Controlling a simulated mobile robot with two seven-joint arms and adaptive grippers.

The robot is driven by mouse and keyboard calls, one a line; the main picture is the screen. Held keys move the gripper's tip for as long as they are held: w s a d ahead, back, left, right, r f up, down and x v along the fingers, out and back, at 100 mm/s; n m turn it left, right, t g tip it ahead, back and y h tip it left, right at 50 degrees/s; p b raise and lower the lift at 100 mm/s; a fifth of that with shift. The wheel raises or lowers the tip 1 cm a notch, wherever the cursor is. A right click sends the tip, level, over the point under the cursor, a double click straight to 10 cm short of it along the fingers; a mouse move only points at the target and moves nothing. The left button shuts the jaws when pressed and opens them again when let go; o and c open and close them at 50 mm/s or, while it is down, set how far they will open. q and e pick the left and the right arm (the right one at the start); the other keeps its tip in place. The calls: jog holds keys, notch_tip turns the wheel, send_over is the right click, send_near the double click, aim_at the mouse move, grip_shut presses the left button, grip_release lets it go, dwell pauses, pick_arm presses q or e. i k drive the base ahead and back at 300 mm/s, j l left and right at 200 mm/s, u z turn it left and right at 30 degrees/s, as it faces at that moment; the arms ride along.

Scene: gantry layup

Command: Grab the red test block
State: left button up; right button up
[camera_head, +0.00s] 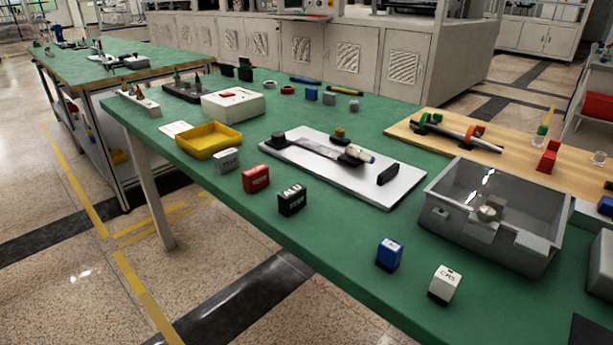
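A red block (256,179) with white lettering on its front stands near the front edge of the green table (330,245). A grey block (228,161) stands to its left and a black block (292,199) with white lettering to its right, both apart from it. Nothing covers the red block. Neither of my grippers shows in the head view.
A yellow tray (209,154) lies behind the grey block. A white board (405,186) with a mounted fixture lies behind the black block. A blue block (389,254), a white block (444,284) and a grey bin (553,243) stand to the right.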

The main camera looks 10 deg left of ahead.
aim_at(255, 178)
jog(key=j+z, duration=0.15)
jog(key=z, duration=0.2)
jog(key=k+j+z, duration=0.1)
jog(key=z, duration=0.3)
jog(key=k+j+z, duration=0.1)
jog(key=z, duration=0.25)
jog(key=k+j, duration=0.7)
